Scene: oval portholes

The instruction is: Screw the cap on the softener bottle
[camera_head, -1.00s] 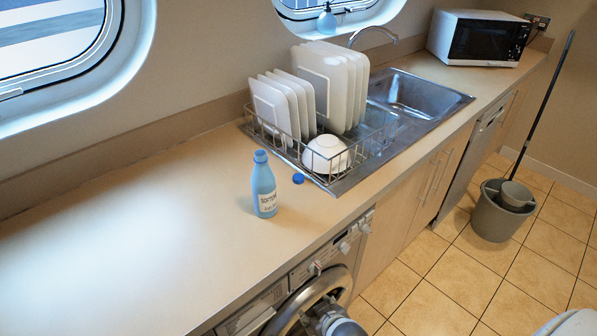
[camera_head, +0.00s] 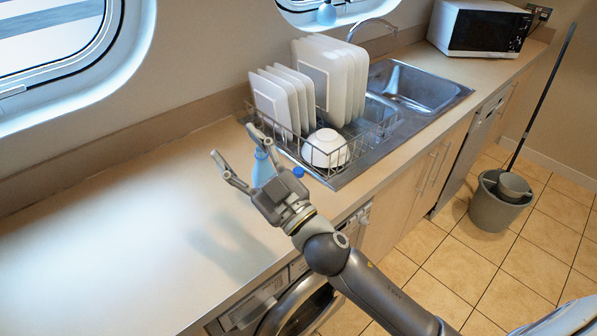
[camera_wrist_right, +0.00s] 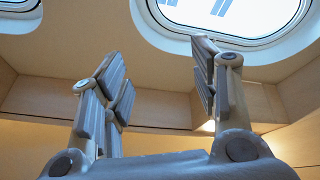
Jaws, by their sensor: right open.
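The light blue softener bottle (camera_head: 263,168) stands upright on the counter, left of the dish rack. Its lower part and label are hidden behind my right gripper. A small dark blue cap (camera_head: 298,172) lies on the counter just right of the bottle. My right gripper (camera_head: 232,143) is open, its fingers spread up and to the left in front of the bottle. In the right wrist view the open fingers (camera_wrist_right: 160,75) have nothing between them, and neither bottle nor cap shows there. My left gripper is not in view.
A wire dish rack (camera_head: 335,172) with plates and a white bowl (camera_head: 325,148) stands beside the cap. A steel sink (camera_head: 415,88) and a microwave (camera_head: 487,30) are farther right. The counter (camera_head: 110,235) is clear on the left. A washing machine (camera_head: 295,308) sits below.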

